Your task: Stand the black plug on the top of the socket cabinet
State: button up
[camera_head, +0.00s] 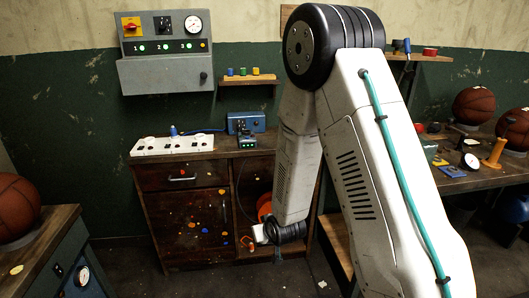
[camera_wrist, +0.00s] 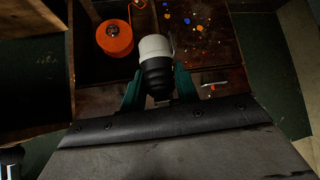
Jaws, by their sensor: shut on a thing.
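The black plug (camera_wrist: 158,77), with a ribbed black body and a broad off-white end, is between the teal fingers of my gripper (camera_wrist: 158,87) in the wrist view. My gripper is shut on its black part, and the off-white end points away from my wrist. In the head view the off-white end of the plug (camera_head: 259,233) shows low before the cabinet's open compartment, left of my dark wrist. The socket cabinet (camera_head: 163,205) is dark wood with a drawer and a paint-spotted door. The plug is below the cabinet top.
A white socket strip (camera_head: 160,146), with a small blue plug (camera_head: 173,131) on it, and a blue box (camera_head: 249,121) stand on the cabinet top. An orange round thing (camera_wrist: 115,38) sits in the compartment.

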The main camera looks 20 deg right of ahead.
aim_at(223, 147)
jog(key=z, duration=0.05)
jog(key=k, duration=0.1)
jog(key=u, duration=0.95)
jog(key=i, duration=1.4)
jog(key=z, duration=0.9)
